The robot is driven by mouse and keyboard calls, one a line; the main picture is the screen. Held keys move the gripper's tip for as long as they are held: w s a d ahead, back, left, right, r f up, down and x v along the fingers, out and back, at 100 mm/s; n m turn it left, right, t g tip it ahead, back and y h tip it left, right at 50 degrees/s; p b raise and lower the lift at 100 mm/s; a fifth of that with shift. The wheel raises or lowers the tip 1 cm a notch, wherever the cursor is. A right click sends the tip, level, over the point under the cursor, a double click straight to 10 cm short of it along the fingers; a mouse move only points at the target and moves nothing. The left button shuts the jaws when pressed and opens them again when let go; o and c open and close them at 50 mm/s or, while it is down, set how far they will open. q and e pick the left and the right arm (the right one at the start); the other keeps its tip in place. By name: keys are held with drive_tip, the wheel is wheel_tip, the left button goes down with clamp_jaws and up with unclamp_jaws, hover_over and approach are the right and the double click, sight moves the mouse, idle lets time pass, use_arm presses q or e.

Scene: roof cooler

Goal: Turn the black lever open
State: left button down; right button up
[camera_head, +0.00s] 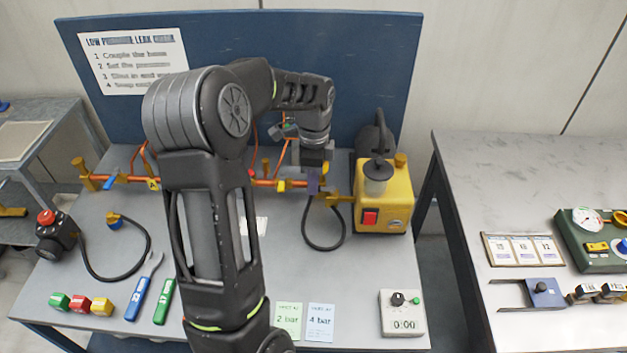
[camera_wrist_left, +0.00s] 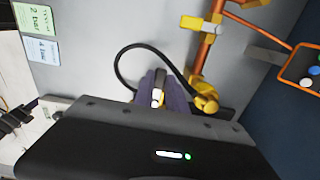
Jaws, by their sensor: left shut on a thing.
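My left gripper (camera_head: 314,183) points down at the right end of the orange pipe, next to the yellow fitting (camera_head: 331,200) that leads to the yellow pump (camera_head: 384,196). Its purple fingers are shut on a small part. The wrist view also shows the left gripper (camera_wrist_left: 163,94) close beside the yellow fitting (camera_wrist_left: 206,101). The black lever is mostly hidden between and behind the fingers, so its angle cannot be told. My right gripper is not in view.
A black hose (camera_head: 309,235) loops onto the bench just below the gripper. The orange pipe (camera_head: 125,179) runs along the bench's back, before the blue board (camera_head: 370,60). A timer (camera_head: 402,312) and cards (camera_head: 320,322) lie in front. The bench between is clear.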

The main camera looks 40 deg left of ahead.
use_arm(q)
drive_tip(key=c, duration=1.4)
unclamp_jaws()
drive_tip(key=shift+w, duration=0.1)
drive_tip(key=shift+o, duration=0.2)
drive_tip(key=shift+r, duration=0.1)
wheel_tip(320, 180, up, 8)
drive_tip(key=shift+f+b, duration=0.15)
drive_tip(key=shift+b, duration=0.4)
